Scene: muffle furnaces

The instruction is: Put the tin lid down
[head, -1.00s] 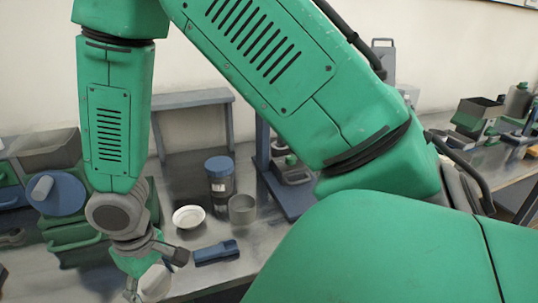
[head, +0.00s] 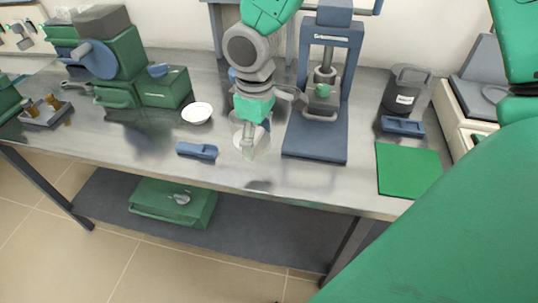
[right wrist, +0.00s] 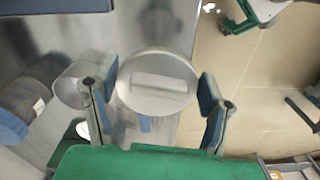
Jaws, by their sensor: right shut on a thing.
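The tin lid (right wrist: 158,82) is a round, pale grey disc with a raised bar across its top. In the right wrist view it lies between the two fingers of my right gripper (right wrist: 157,92), which is shut on it. In the head view my right gripper (head: 250,136) points down over the front part of the bench, and the lid (head: 238,139) shows partly behind its fingers. Whether the lid touches the bench top is unclear. My left gripper is not in view.
A blue-capped jar (right wrist: 12,126) and grey cup (right wrist: 74,82) are nearby. A green mat (head: 408,170) lies farther right.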

